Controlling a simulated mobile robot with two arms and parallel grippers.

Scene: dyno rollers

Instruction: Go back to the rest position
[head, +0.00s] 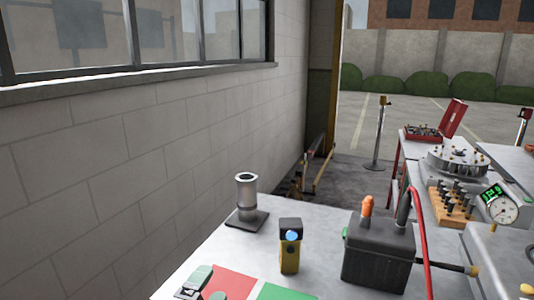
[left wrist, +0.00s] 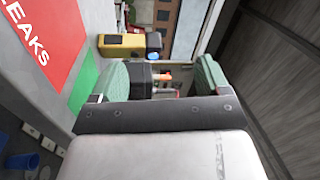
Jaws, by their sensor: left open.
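My left gripper (head: 207,286) shows at the bottom edge of the head view, over the front left of the white-grey table (head: 203,262). In the left wrist view my left gripper (left wrist: 161,76) has its two green-padded fingers wide apart with nothing held between them. Most of the left arm is outside the head view. My right gripper is in neither view.
A red mat (head: 232,280) and green mat (head: 284,292) lie near the gripper. A yellow-black device (head: 290,247), metal cylinder on a base (head: 246,197) and dark battery-like box (head: 378,253) stand behind. A block wall (head: 150,150) rises left. A second bench (head: 480,165) stands right.

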